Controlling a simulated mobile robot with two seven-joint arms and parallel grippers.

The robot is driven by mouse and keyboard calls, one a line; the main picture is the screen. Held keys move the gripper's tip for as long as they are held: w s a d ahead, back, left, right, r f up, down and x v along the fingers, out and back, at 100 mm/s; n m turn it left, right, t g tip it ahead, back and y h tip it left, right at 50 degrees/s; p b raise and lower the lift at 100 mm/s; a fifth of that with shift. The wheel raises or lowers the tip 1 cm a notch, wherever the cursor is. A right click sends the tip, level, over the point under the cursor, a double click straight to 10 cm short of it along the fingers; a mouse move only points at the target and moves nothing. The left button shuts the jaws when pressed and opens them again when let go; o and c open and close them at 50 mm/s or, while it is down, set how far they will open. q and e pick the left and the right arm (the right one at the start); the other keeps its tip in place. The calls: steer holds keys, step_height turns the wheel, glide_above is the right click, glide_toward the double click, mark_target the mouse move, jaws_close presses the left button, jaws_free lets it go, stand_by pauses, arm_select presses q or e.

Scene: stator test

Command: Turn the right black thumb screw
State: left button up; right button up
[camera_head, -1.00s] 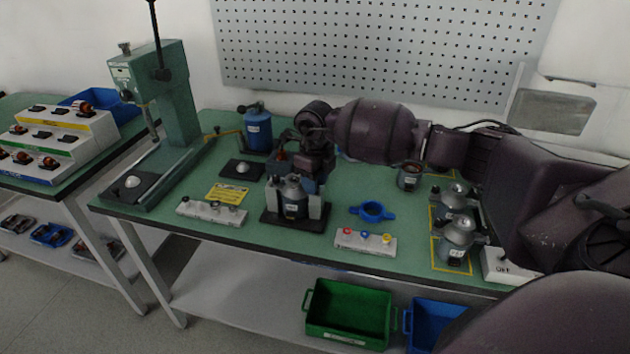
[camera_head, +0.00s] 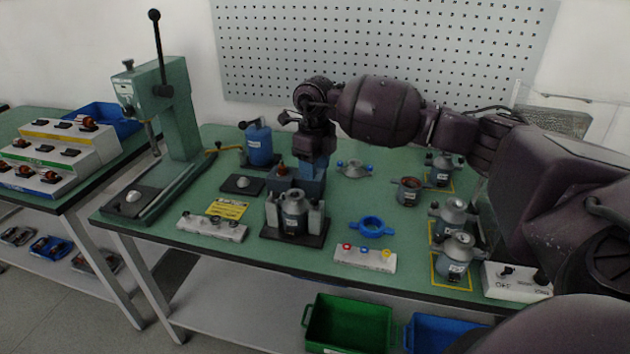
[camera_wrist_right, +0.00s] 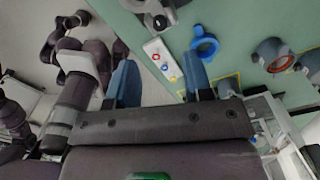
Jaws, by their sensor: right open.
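A dark fixture (camera_head: 319,238) stands near the middle of the table, holding a grey stator housing (camera_head: 294,213) between two upright grey blocks. I cannot make out a black thumb screw on it for certain; small dark knobs show on the fixture in the right wrist view (camera_wrist_right: 158,20). My right gripper (camera_head: 311,174) hangs just behind and above the fixture. In the right wrist view its two blue fingers (camera_wrist_right: 160,78) are wide apart with nothing between them. The left gripper does not show.
A white strip with black knobs (camera_head: 212,226) lies left of the fixture. A blue ring (camera_head: 372,227) and a white button strip (camera_head: 364,257) lie to the right. More housings (camera_head: 457,258) stand at the right. A green press (camera_head: 177,120) stands at the left.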

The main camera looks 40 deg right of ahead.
steer(key=shift+r, duration=0.9)
